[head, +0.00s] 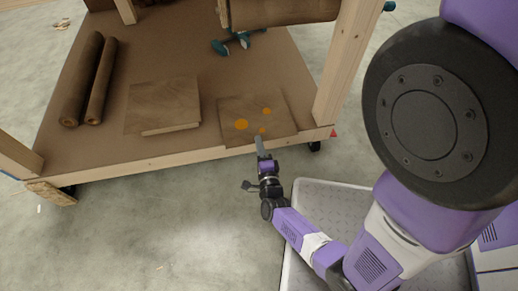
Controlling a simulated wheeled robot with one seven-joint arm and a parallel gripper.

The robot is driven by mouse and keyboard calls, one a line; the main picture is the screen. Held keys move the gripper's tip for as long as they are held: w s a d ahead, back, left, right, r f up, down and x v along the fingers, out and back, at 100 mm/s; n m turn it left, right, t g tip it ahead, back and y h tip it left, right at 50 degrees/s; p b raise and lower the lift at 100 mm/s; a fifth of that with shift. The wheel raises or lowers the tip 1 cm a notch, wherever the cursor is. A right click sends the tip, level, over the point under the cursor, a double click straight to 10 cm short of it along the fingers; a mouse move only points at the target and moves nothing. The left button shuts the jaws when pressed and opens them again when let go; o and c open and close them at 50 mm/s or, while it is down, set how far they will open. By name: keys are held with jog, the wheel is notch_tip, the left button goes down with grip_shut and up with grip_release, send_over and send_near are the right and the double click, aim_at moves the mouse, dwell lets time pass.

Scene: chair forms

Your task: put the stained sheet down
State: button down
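The stained sheet (281,124) is a flat brown square with several orange spots. It is at the front right of a brown lower shelf (190,57), its near edge at the shelf's front edge. Whether it lies fully on the shelf or is slightly raised I cannot tell. My gripper (259,145) comes from the near side, and a grey finger overlaps the middle of the sheet's near edge. Only one finger shows clearly; a second finger, if under the sheet, is hidden. I cannot tell whether the gripper is open or shut on the sheet.
A plain brown panel stack (163,104) lies left of the sheet. Two brown rolls (90,79) lie farther left. A teal tool (232,42) is behind the sheet. A wooden post (346,65) stands at the right.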

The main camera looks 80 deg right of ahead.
jog(key=shift+f, duration=1)
jog(key=shift+b, duration=0.3)
jog(key=shift+f, duration=0.2)
jog(key=c, duration=1.7)
grip_release()
jog(key=shift+r, duration=0.1)
